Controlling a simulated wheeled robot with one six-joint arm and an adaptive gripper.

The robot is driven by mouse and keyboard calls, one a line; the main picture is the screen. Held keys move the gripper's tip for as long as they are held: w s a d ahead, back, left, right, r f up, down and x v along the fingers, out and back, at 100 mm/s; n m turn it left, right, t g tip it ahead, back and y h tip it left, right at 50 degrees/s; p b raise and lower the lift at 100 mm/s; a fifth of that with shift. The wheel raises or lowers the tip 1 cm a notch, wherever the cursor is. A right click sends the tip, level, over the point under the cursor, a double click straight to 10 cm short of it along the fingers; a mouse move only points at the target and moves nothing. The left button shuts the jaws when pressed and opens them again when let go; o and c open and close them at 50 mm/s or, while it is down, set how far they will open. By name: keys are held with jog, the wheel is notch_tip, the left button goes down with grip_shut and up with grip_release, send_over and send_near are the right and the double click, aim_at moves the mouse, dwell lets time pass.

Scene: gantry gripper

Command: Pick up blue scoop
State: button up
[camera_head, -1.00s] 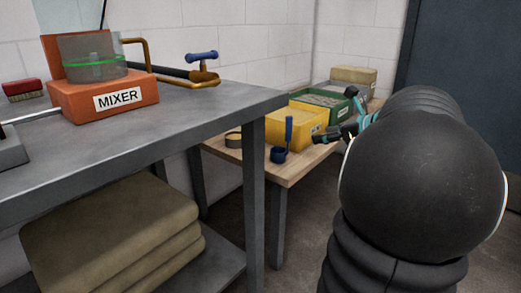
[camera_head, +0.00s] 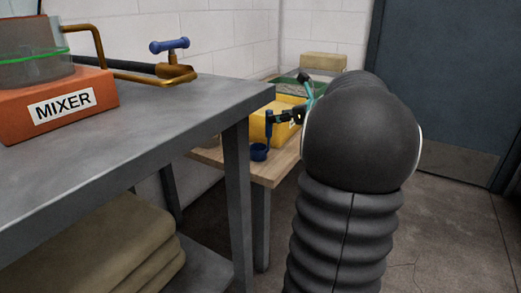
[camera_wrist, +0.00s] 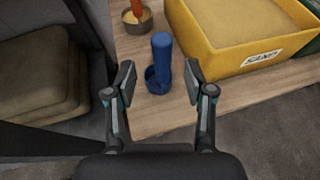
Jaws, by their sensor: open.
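The blue scoop (camera_wrist: 161,62) stands upright on the wooden table (camera_wrist: 170,117) near its front edge, with its cup at the bottom and its handle up. In the wrist view it lies ahead of my gripper (camera_wrist: 159,80), whose two fingers are spread on either side of it in the picture. I cannot tell for certain whether the fingers are level with the handle. In the head view the scoop (camera_head: 260,152) sits at the left of my gripper (camera_head: 289,98), which is partly hidden by my arm. My gripper is open and holds nothing.
A yellow bin labelled SAND (camera_wrist: 240,58) stands right of the scoop, with a green bin (camera_wrist: 306,47) beside it. A metal cup with an orange-red item (camera_wrist: 136,17) stands behind left. A grey bench (camera_head: 190,105) with an orange mixer (camera_head: 60,106) is at the left.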

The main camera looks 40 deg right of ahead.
aim_at(268, 134)
jog(key=shift+b+x, duration=0.45)
jog(key=shift+x, duration=2.7)
jog(key=shift+d+f, duration=0.1)
jog(key=shift+d, duration=0.05)
grip_shut()
